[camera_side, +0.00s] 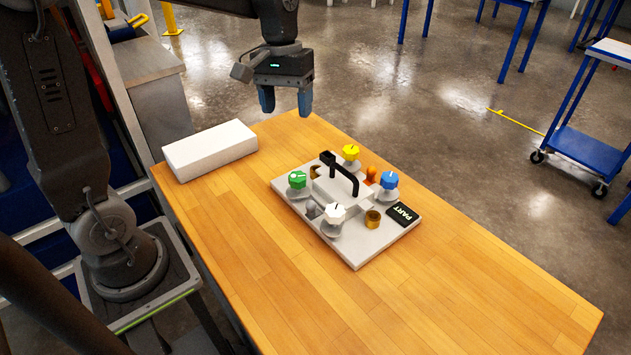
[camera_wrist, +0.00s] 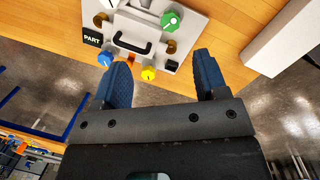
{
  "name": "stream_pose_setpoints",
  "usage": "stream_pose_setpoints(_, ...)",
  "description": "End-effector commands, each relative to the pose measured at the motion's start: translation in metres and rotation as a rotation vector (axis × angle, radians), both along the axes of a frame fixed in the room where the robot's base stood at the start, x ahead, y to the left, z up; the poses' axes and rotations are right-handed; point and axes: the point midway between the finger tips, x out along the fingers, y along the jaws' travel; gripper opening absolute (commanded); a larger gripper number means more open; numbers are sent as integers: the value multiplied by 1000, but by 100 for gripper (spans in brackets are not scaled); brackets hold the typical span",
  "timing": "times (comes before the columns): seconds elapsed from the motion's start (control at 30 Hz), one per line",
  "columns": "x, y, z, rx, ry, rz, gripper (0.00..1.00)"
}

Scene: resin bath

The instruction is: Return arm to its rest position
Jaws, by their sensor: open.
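My gripper (camera_side: 287,100) is open and empty, raised above the far edge of the wooden table (camera_side: 470,270). Its two blue fingers stand apart in the wrist view (camera_wrist: 160,85), with nothing between them. The light grey board (camera_side: 357,258) lies on the table, in front of and below my gripper, apart from it. It carries a green knob (camera_side: 297,180), a yellow knob (camera_side: 351,152), a blue knob (camera_side: 389,180) and a white knob (camera_side: 334,213). A black handle (camera_side: 345,172) stands in its middle.
A white block (camera_side: 210,150) lies on the table left of the board. A black label reading PART (camera_side: 403,214) is on the board. A blue cart (camera_side: 590,150) stands on the floor at right. The near right of the table is clear.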

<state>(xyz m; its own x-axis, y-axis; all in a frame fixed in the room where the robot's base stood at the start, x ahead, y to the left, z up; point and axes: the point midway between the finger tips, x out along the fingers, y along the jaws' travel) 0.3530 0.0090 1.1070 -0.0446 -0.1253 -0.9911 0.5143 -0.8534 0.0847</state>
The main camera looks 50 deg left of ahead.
Motion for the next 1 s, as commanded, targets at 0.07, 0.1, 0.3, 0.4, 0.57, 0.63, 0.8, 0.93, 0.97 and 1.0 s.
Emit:
stream_pose_setpoints(0.07, -24, -14, 14, 36, -87, -76, 67)
stream_pose_setpoints(0.1, -36, -20, 18, 52, -127, -112, 67)
stream_pose_setpoints(0.3, -91, -42, 28, 138, -326, -294, 67)
stream_pose_setpoints(0.4, -115, -49, 26, 176, -415, -374, 67)
stream_pose_setpoints(0.57, -140, -56, 19, 222, -516, -464, 67)
stream_pose_setpoints(0.63, -146, -57, 17, 233, -540, -485, 67)
stream_pose_setpoints(0.8, -150, -58, 15, 242, -558, -504, 67)
stream_pose_setpoints(0.93, -150, -58, 15, 242, -557, -503, 67)
stream_pose_setpoints(0.97, -150, -58, 15, 242, -557, -503, 67)
stream_pose_setpoints(1.0, -150, -58, 15, 242, -557, -502, 67)
